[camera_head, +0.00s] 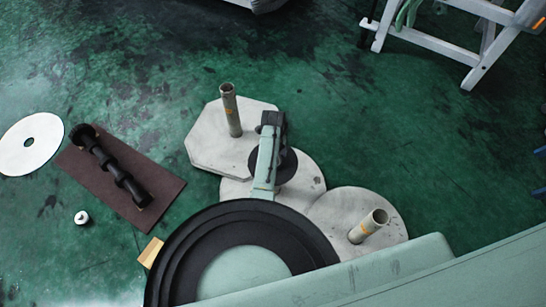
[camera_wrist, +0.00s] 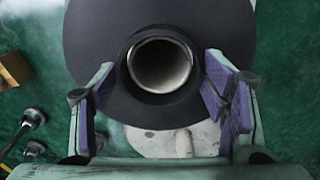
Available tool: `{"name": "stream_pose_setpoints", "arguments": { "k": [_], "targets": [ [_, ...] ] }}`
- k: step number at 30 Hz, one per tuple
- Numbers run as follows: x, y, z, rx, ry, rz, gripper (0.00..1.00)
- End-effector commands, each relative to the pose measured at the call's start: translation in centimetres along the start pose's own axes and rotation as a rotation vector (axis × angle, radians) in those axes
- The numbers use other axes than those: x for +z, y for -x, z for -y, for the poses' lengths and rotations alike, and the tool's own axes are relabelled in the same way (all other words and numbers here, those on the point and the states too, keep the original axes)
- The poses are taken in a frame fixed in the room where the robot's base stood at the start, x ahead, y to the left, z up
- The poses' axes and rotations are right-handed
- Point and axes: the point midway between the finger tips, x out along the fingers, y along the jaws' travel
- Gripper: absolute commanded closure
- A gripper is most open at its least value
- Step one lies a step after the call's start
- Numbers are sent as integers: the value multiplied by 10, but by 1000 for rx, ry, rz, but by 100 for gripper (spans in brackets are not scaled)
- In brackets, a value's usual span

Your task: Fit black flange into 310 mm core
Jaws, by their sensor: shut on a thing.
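The black flange (camera_wrist: 96,40) fills the upper middle of the wrist view, with its hub towards the camera. My gripper (camera_wrist: 163,95) has its purple pads on either side of the hub. A pale tube end or ring (camera_wrist: 160,65) shows inside the bore; I cannot tell whether it is a core. In the head view the flange (camera_head: 288,163) is partly behind my gripper (camera_head: 272,122), over the middle round plate (camera_head: 310,178). One core (camera_head: 231,110) stands on an octagonal plate (camera_head: 207,150), another core (camera_head: 368,226) on a round plate (camera_head: 392,218). Which is 310 mm is unclear.
A brown mat (camera_head: 172,187) bears a row of black pieces (camera_head: 112,168) at left. A white disc (camera_head: 30,143), a small white piece (camera_head: 81,217) and a yellowish block (camera_head: 151,252) lie nearby. A white ladder (camera_head: 430,42) stands at top right. Green floor between is clear.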

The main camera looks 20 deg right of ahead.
Motion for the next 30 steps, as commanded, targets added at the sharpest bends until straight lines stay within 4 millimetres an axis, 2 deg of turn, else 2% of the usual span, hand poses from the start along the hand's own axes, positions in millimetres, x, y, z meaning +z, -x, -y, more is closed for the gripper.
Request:
{"name": "stream_pose_setpoints", "arguments": {
  "k": [30],
  "targets": [
    [0, -21, 0, 0, 0, 0, 66]
  ]
}}
